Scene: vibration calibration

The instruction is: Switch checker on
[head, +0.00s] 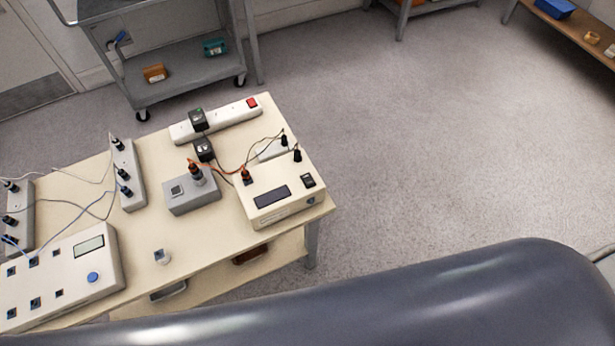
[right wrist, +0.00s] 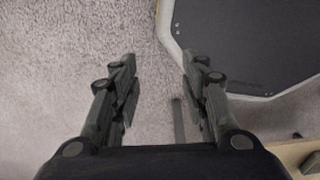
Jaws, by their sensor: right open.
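A cream box with a dark display (head: 272,197), probably the checker, sits at the right end of the table in the head view. A black rocker switch (head: 308,181) is on its top at the right, and an orange plug stands at its left; the switch's position is too small to tell. A grey block (head: 191,193) with a cylinder on it stands to its left, joined by an orange cable. My right gripper (right wrist: 158,72) is open and empty above the carpet in the right wrist view, away from the table top. My left gripper is not in view.
A white power strip (head: 216,120) with a red switch lies at the table's back. A larger cream instrument (head: 62,272) and grey socket blocks (head: 128,174) are at the left. A grey trolley (head: 180,70) stands behind. Floor to the right is clear.

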